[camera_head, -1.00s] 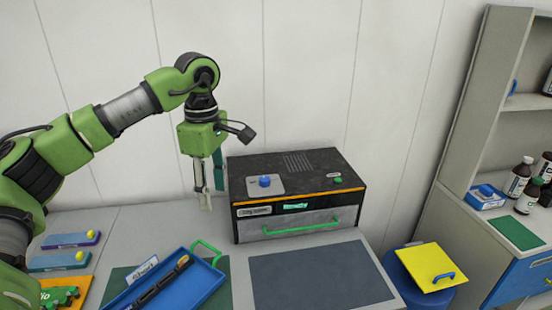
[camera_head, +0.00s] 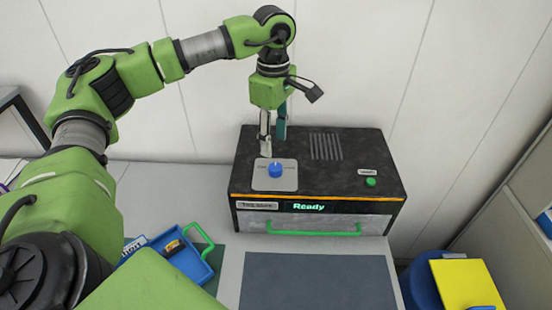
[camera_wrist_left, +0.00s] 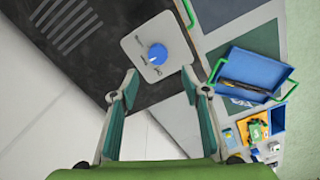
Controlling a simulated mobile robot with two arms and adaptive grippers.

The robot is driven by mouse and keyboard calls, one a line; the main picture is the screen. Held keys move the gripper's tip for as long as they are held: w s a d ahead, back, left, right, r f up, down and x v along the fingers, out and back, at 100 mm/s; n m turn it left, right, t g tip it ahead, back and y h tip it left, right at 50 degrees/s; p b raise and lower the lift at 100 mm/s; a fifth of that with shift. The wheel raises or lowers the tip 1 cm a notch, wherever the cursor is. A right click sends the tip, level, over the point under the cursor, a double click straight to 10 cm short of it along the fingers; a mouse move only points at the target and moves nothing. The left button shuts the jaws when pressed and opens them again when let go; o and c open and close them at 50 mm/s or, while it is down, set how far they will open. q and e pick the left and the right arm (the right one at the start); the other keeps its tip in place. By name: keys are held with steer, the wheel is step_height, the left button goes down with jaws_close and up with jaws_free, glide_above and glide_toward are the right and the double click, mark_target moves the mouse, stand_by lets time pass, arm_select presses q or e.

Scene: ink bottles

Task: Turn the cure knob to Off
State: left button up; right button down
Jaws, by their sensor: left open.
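The blue cure knob (camera_head: 275,170) sits on a light grey plate (camera_head: 262,183) on top of the black curing box (camera_head: 330,178), at its left. A white mark shows on the knob, and the plate's labels are too small to read. My left gripper (camera_head: 272,150) points down just behind and above the knob, its fingers apart and empty. In the left wrist view the knob (camera_wrist_left: 157,54) lies ahead of and between the open fingertips (camera_wrist_left: 160,85), apart from them. The box's display (camera_head: 308,206) reads "Ready". My right gripper is not in view.
A green button (camera_head: 371,182) is on the box top at right, and a green handle (camera_head: 312,230) crosses its front. A dark mat (camera_head: 318,282) lies before it. A blue tray (camera_head: 190,262) is at front left. A yellow lid (camera_head: 467,284) is at lower right.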

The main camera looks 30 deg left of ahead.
mark_target(275, 167)
arm_select(q)
steer(key=f, duration=0.2)
steer(key=f+p, duration=0.1)
steer(key=f, duration=0.2)
steer(key=f+p, duration=0.1)
steer(key=f, duration=0.2)
steer(key=shift+w, duration=0.25)
steer(key=shift+f+p, duration=0.3)
steer(key=shift+f, duration=0.3)
steer(key=c, duration=1.1)
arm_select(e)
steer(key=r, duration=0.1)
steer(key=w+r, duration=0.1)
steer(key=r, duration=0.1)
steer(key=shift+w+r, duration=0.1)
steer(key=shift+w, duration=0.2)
